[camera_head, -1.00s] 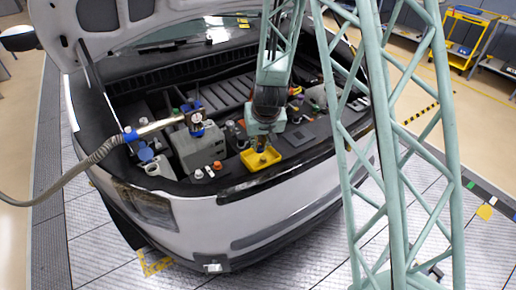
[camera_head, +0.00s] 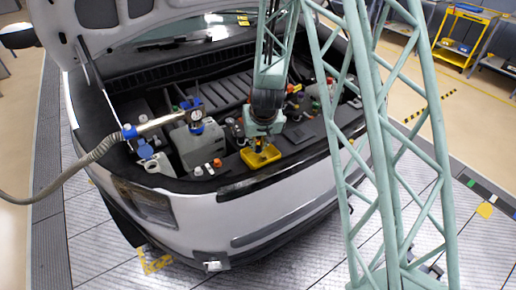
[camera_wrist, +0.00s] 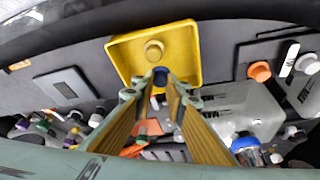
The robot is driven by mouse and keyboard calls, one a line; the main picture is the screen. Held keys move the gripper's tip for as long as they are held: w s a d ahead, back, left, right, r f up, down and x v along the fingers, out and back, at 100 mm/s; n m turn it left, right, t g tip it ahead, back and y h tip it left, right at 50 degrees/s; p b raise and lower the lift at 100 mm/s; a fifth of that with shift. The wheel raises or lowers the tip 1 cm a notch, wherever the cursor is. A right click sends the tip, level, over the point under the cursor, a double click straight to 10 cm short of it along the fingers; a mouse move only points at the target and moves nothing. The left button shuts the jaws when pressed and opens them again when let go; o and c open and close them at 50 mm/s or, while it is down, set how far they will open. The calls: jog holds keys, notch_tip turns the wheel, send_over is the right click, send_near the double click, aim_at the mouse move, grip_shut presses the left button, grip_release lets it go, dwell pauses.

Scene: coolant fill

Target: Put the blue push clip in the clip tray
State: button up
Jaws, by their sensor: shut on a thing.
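The blue push clip (camera_wrist: 160,76) is between the fingertips of my gripper (camera_wrist: 158,84) in the wrist view. The gripper is shut on it. The yellow clip tray (camera_wrist: 192,72) lies just beyond the fingertips, and the blue clip overlaps the tray's near part in this view. I cannot tell its exact height above the tray floor. A pale yellow round clip (camera_wrist: 154,50) sits inside the tray. In the head view, my gripper (camera_head: 258,147) points down at the tray (camera_head: 273,158), at the front edge of the engine bay.
Orange (camera_wrist: 259,71) and white caps stand right of the tray in the wrist view. A grey box (camera_head: 200,148) and a hose with a metal nozzle (camera_head: 158,124) are left of the tray in the head view. The raised hood (camera_head: 150,22) is above the bay.

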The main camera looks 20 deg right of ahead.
jog(key=shift+f, duration=0.55)
jog(key=shift+f, duration=0.15)
jog(key=o, duration=0.4)
jog(key=shift+r, duration=0.2)
jog(key=shift+s+r, duration=0.1)
jog(key=shift+r, duration=0.25)
jog(key=shift+p+v, duration=2.05)
jog(key=shift+v, duration=3.6)
jog(key=shift+s, duration=0.1)
